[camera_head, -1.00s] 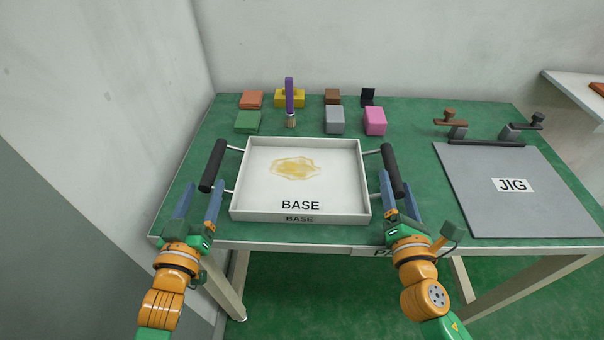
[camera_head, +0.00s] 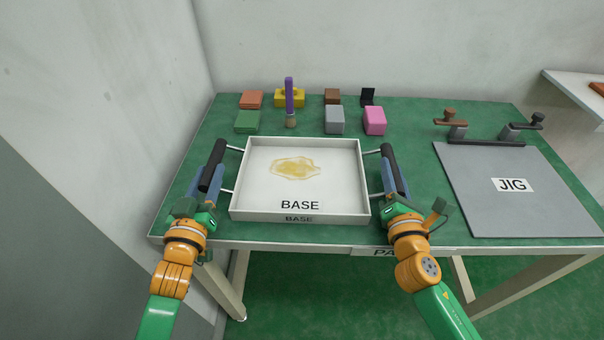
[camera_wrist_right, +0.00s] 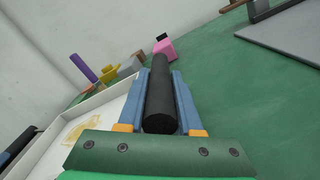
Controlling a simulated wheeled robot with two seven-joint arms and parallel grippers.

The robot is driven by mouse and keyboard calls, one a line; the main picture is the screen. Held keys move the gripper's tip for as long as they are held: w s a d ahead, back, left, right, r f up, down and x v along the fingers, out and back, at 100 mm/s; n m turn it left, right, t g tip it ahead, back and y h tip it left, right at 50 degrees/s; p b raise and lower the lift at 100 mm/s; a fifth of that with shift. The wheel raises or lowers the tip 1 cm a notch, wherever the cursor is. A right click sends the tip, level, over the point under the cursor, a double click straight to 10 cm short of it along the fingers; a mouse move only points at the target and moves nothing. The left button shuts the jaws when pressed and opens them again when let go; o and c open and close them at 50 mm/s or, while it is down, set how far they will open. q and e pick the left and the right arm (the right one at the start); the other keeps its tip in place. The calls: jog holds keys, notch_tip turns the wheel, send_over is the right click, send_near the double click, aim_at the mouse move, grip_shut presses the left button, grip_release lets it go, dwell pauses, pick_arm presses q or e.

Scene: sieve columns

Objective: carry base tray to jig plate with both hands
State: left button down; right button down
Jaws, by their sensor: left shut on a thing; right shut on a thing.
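The white base tray (camera_head: 300,219), labelled BASE, sits on the green table with a yellowish patch on its floor. A black bar handle stands out from each side on metal rods. My left gripper (camera_head: 209,178) is shut on the left handle (camera_head: 216,156). My right gripper (camera_head: 393,177) is shut on the right handle (camera_head: 388,154). In the right wrist view the blue fingers (camera_wrist_right: 160,100) lie along both sides of the black handle (camera_wrist_right: 159,95). The grey jig plate (camera_head: 500,205), labelled JIG, lies flat at the right, apart from the tray.
Behind the tray stand several coloured blocks, including a grey block (camera_head: 335,120) and a pink block (camera_head: 374,121), and a purple-handled brush (camera_head: 290,97). Two clamps (camera_head: 457,129) stand at the jig plate's back edge. Bare green table lies between tray and plate.

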pick_arm(q)
jog(key=shift+s+a+f, duration=0.1)
jog(key=shift+f, duration=0.4)
pick_arm(e)
jog(key=shift+d+f, duration=0.15)
dwell(0.7)
pick_arm(q)
jog(key=shift+r, duration=0.1)
